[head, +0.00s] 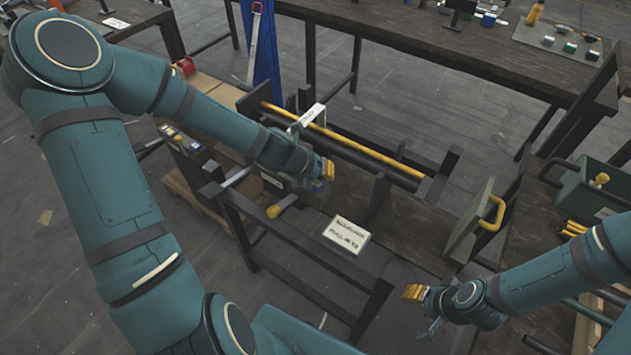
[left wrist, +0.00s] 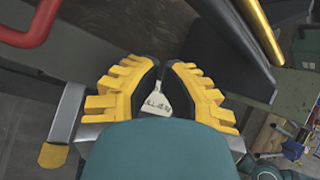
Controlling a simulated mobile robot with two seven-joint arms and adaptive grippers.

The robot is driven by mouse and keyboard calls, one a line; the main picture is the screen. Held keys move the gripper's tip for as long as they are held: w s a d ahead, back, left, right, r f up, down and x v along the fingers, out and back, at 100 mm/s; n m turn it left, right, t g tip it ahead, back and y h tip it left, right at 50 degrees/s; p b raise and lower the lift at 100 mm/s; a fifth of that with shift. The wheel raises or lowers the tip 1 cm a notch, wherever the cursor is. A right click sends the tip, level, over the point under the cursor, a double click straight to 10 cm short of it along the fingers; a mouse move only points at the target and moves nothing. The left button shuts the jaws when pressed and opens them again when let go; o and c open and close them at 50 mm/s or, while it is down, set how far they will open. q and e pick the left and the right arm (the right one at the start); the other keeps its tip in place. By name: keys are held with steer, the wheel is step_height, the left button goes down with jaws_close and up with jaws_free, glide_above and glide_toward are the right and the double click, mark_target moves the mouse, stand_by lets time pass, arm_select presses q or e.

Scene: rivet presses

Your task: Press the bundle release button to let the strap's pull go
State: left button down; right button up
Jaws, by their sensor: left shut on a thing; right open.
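My left gripper (head: 327,171) is near the front side of a dark rack, below its yellow rod (head: 345,140). In the left wrist view, its yellow fingertips (left wrist: 160,88) are close together on something I cannot make out. A pale printed piece (left wrist: 157,102) shows between them; I cannot tell whether it is held or behind. A white strap or band (head: 307,117) crosses the rod's left part. A printed sign (head: 347,236) is just below the left gripper. I cannot pick out the release button. My right gripper (head: 425,297) is open and empty at lower right.
A grey bar with a yellow end (head: 283,206) juts out left of the sign. A green panel with a yellow handle (head: 485,215) stands between the rack and my right arm. A red handle (left wrist: 28,25) shows in the left wrist view.

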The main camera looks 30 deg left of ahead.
mark_target(322, 182)
arm_select(q)
steer(key=shift+f, duration=0.45)
stand_by(0.5)
steer(key=shift+r+p, duration=0.7)
steer(key=shift+r, duration=0.25)
step_height(322, 182, up, 5)
steer(key=p, duration=0.4)
stand_by(0.4)
stand_by(0.5)
